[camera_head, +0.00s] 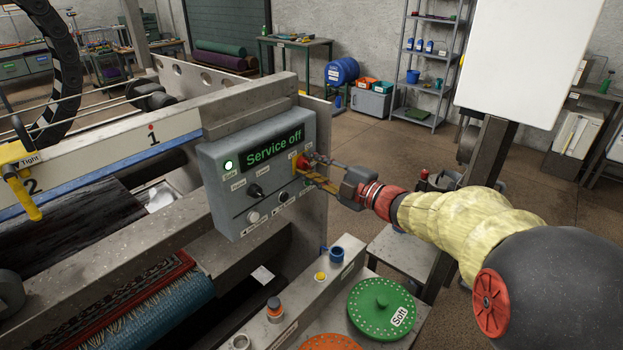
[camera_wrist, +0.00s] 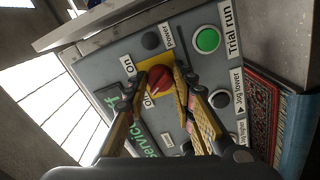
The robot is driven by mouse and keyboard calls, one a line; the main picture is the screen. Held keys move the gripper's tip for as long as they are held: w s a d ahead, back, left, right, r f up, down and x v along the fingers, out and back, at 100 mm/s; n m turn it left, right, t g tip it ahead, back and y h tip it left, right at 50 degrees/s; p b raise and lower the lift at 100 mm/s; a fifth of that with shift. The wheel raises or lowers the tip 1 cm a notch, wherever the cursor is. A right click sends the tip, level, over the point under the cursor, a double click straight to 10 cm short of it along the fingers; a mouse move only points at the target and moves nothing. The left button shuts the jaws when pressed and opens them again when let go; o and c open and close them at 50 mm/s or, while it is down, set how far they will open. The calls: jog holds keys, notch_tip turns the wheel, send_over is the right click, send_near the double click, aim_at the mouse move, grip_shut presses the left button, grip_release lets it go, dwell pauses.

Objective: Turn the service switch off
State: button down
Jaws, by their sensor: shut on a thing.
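The service switch is a red rotary knob (camera_wrist: 158,78) on a yellow plate with On and Off labels; in the head view the knob (camera_head: 303,162) is at the right end of the grey control panel (camera_head: 232,190). My gripper (camera_wrist: 162,86) is shut on the knob, one finger on either side of it. In the head view my gripper (camera_head: 308,168) reaches the panel from the right and partly covers the knob. The panel's display (camera_head: 273,147) reads "Service off" in green. A lamp (camera_head: 228,165) at the panel's left end is lit.
A green Trial run button (camera_wrist: 207,40) and a black Jog lower button (camera_wrist: 219,98) lie near the knob. Below the panel are a green disc labelled Soft (camera_head: 381,306) and a rug (camera_head: 165,310) in the machine. Open floor lies behind my arm.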

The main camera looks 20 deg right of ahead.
jog(key=shift+f+n+b, duration=0.15)
jog(key=shift+n+b, duration=0.65)
jog(key=shift+b, duration=0.1)
jog(key=c, duration=1.6)
grip_release()
jog(key=shift+o, duration=0.6)
jog(key=v, duration=1.2)
